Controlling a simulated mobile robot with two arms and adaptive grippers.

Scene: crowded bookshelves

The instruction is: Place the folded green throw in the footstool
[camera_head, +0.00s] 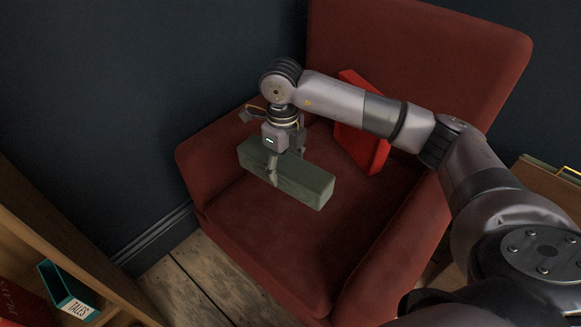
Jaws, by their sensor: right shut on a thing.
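The folded green throw (303,184) is a long, grey-green block in the middle of the camera_head view. My right gripper (283,172) points down at it, with its fingers shut on it near its middle. The throw is over the seat of a red armchair (262,222). I cannot tell whether it touches the seat or is held just above it. The far side of the throw and the far finger are partly hidden. No footstool can be made out in this view. My left gripper is not in view.
A bright red cushion or book (362,150) leans on the chair's back, partly behind my right arm. A wooden bookshelf (75,240) with a teal book (68,290) stands at lower left. Dark walls stand behind the chair. A strip of plank floor (190,290) is bare.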

